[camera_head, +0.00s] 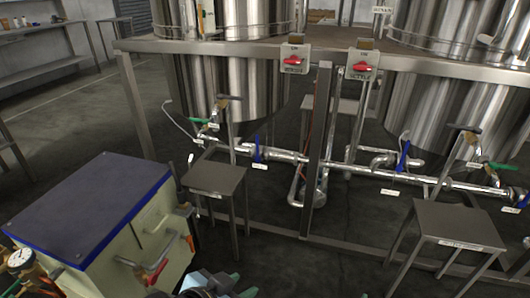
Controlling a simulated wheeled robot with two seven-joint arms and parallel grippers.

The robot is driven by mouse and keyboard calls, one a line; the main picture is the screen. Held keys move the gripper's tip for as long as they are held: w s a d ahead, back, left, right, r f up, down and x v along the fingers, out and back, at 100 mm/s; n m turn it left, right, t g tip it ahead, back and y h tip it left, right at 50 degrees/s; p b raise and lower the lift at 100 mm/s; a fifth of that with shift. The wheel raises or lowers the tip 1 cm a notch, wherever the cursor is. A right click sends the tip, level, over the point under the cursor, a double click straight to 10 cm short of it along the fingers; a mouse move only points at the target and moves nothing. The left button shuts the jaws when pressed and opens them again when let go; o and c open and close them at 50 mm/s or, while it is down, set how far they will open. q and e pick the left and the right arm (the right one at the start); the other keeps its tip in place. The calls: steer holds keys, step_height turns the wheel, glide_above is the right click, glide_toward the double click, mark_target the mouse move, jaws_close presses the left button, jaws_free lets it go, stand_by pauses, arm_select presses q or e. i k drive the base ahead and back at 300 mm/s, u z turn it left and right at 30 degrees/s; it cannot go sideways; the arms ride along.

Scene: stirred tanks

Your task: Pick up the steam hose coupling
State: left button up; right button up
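I cannot make out the steam hose coupling for certain. A cream cabinet (155,225) with a grey top and blue edge stands at the lower left. A small fitting with a red-orange handle (158,268) sits on its front side. My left gripper (222,284) shows as pale blue-grey parts at the bottom edge, just right of the cabinet. It is cut off by the frame, so I cannot see whether it is open or holds anything. My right gripper is not in view.
Two steel tanks (230,85) stand in a metal frame, with pipes, blue-handled valves (257,148) and red switches (292,62). Small steel tables (216,178) and (458,222) stand in front. A gauge (20,258) is at the far left. Some floor (275,265) is clear.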

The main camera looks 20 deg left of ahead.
mark_target(183, 204)
steer(key=u, duration=1.75)
steer(key=i, duration=1)
